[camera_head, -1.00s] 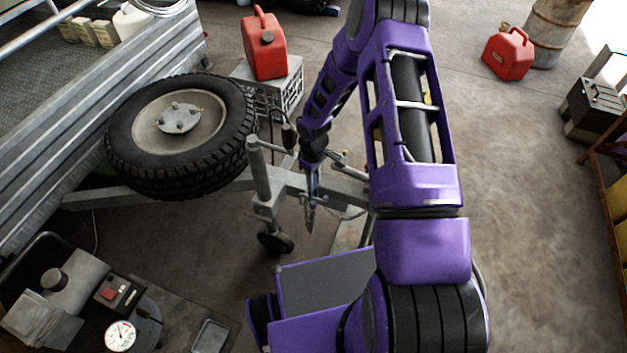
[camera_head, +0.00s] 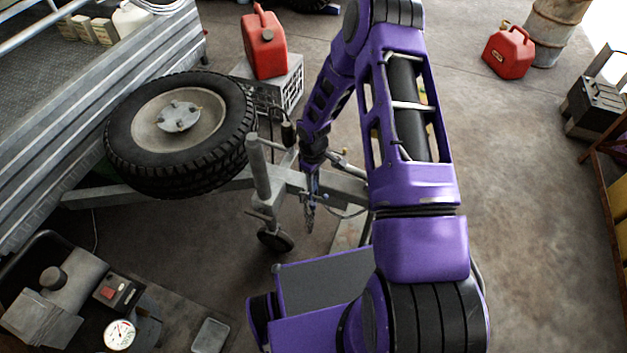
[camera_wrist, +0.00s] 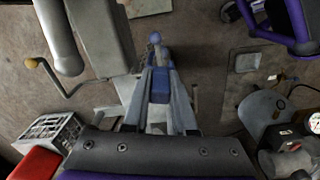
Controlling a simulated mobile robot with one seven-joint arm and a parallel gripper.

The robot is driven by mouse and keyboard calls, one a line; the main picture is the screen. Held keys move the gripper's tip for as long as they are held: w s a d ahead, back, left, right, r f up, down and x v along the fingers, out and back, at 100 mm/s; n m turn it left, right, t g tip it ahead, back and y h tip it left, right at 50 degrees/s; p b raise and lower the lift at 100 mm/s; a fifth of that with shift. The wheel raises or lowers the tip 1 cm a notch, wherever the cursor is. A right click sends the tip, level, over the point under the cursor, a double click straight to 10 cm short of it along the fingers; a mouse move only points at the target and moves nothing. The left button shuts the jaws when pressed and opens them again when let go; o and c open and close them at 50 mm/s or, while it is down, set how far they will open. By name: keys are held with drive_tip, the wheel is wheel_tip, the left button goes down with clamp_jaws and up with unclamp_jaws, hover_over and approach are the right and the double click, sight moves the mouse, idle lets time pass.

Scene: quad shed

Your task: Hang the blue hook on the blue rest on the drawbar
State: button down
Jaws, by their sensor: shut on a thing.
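My gripper (camera_wrist: 160,95) is shut on the blue hook (camera_wrist: 159,85), whose blue body shows between the fingers in the wrist view. A rounded blue-grey end sticks out beyond the fingertips. In the head view my gripper (camera_head: 312,185) points down beside the grey drawbar (camera_head: 347,188), close to the jockey wheel post. The hook is small and hard to make out there. The drawbar (camera_wrist: 100,35) lies to the left of the fingers in the wrist view. I cannot pick out the blue rest in either view.
The jockey wheel post (camera_head: 259,168) and spare tyre (camera_head: 180,135) stand left of my gripper. A red fuel can (camera_head: 264,45) sits on a grey crate (camera_head: 290,85) behind. A gauge (camera_head: 120,335) and other items lie at lower left. Open floor (camera_head: 530,190) is at right.

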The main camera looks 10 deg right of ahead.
drive_tip(key=shift+f, duration=1.2)
drive_tip(key=shift+c, duration=0.8)
unclamp_jaws()
drive_tip(key=shift+r, duration=0.15)
drive_tip(key=shift+r+p, duration=2.85)
drive_tip(key=shift+r, duration=1.55)
